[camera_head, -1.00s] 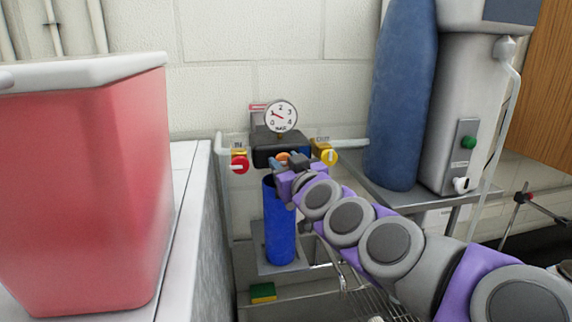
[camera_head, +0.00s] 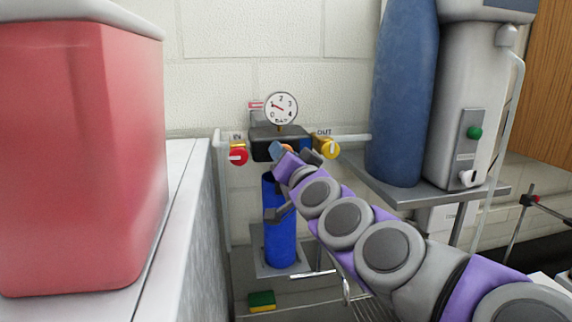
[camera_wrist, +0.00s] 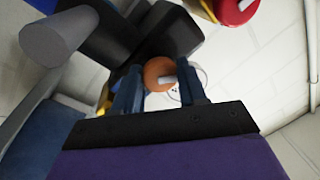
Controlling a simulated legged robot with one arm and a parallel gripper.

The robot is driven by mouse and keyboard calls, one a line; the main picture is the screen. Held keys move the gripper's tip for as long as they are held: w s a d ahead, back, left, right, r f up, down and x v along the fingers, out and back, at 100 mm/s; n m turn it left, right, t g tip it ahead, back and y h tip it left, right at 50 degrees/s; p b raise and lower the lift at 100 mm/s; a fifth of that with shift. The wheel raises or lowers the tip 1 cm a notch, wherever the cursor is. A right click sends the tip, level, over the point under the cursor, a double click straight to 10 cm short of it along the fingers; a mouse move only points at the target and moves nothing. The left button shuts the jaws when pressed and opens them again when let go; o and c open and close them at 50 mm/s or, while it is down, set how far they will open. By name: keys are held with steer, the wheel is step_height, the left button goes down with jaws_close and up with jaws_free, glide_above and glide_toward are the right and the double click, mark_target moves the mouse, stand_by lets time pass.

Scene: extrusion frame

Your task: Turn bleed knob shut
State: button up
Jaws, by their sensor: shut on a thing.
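The bleed knob, a small round orange knob with a white mark (camera_wrist: 153,70), sits between the two blue fingers of my gripper (camera_wrist: 160,84) in the wrist view. The fingers are shut on its sides. In the head view the orange knob (camera_head: 286,148) shows only in part at the front of the black filter head, behind my gripper (camera_head: 293,154). A round gauge (camera_head: 281,108) stands above the head, and a blue cylinder (camera_head: 280,235) is below it.
A large red bin (camera_head: 80,160) stands at left. A blue tank (camera_head: 399,95) stands on a shelf at right. A sponge (camera_head: 261,301) lies below.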

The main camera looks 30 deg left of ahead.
steer(key=m+t+b, duration=0.1)
steer(key=m, duration=0.4)
steer(key=shift+a+f, duration=0.1)
steer(key=shift+f, duration=0.05)
steer(key=m+h, duration=0.1)
steer(key=m, duration=0.4)
steer(key=shift+t, duration=0.4)
steer(key=shift+f+m, duration=0.1)
steer(key=shift+m, duration=0.3)
steer(key=o, duration=1)
steer(key=shift+w+d, duration=0.1)
steer(key=shift+d, duration=0.15)
